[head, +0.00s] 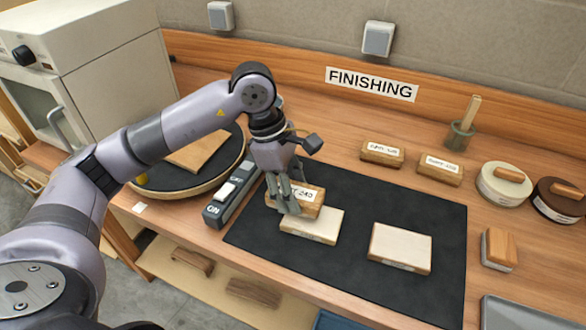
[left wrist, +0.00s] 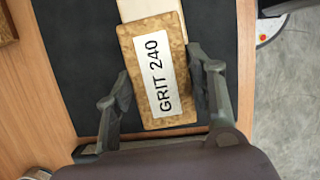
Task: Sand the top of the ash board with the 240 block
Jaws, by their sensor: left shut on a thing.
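My left gripper (head: 288,207) is shut on the cork-brown block labelled GRIT 240 (head: 309,203), with a finger on either side; the block also shows in the left wrist view (left wrist: 139,52). The block overlaps the far part of a pale board (head: 312,229) on the dark mat; I cannot tell whether it touches the board. This board's edge shows past the block in the left wrist view (left wrist: 148,8). A second pale board (head: 400,246) lies flat to the right. Both have small front-edge labels I cannot read, so I cannot tell which is ash. My right gripper is not in view.
Two labelled blocks (head: 382,153) (head: 440,169) sit behind the dark mat (head: 350,280). The mat between the boards is clear.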

